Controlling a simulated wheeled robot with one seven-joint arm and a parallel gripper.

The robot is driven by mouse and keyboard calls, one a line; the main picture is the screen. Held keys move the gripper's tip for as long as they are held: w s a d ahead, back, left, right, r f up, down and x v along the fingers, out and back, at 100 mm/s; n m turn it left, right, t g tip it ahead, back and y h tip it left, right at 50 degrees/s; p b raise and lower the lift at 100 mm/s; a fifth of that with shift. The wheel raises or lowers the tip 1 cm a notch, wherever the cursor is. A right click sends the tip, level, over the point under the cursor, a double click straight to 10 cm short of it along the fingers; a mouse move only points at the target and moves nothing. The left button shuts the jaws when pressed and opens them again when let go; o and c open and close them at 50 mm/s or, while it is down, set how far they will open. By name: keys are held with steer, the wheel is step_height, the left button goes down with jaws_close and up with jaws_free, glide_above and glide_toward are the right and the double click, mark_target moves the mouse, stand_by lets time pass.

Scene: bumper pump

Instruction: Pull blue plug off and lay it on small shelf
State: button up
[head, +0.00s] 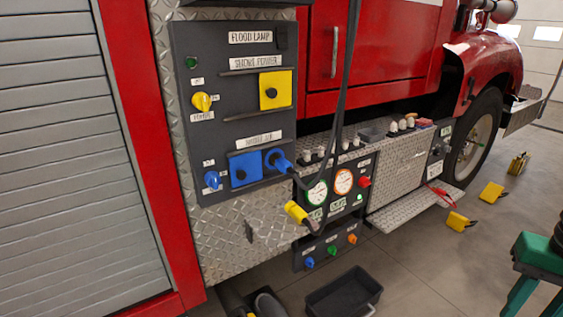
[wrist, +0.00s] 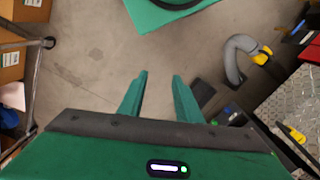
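The blue plug (head: 279,161) sits in the right-hand blue socket of the dark panel (head: 225,130), with a dark cable running from it to the lower right. A small diamond-plate ledge (head: 272,232), which looks like the small shelf, juts out below the panel. A yellow plug (head: 297,212) is by its right end; whether it rests there or hangs is unclear. My gripper (wrist: 158,78) is open and empty, pointing down over bare floor.
A yellow socket cover (head: 275,90) and a yellow knob (head: 201,102) are on the panel. Black cables hang just right of it. A gauge panel (head: 328,190) and a step (head: 415,205) are further right. A black bin (head: 343,295) and yellow blocks (head: 492,192) are on the floor.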

steer(key=shift+o, duration=0.9)
steer(key=shift+d, duration=0.1)
steer(key=shift+o, duration=0.9)
steer(key=shift+s+r, duration=0.15)
steer(key=shift+s, duration=0.1)
steer(key=w+a+f+n+t, duration=0.2)
steer(key=w+a+t, duration=0.1)
steer(key=w, duration=0.9)
steer(key=m+t+y, duration=0.4)
steer(key=t+y, duration=0.6)
glide_toward(289, 170)
steer(key=w+a+f, duration=0.2)
steer(key=a, duration=0.1)
steer(key=shift+w+a, duration=0.2)
steer(key=shift+w, duration=0.15)
steer(key=shift+w+a+r+m+t, duration=0.15)
steer(key=shift+w+m+t, duration=0.2)
steer(key=shift+m+t, duration=0.3)
steer(key=shift+w+d+r+m+t, duration=0.1)
steer(key=shift+w+r+m+t, duration=0.15)
steer(key=shift+m+t, duration=0.35)
steer(key=shift+w+a, duration=0.1)
steer(key=shift+a, duration=0.05)
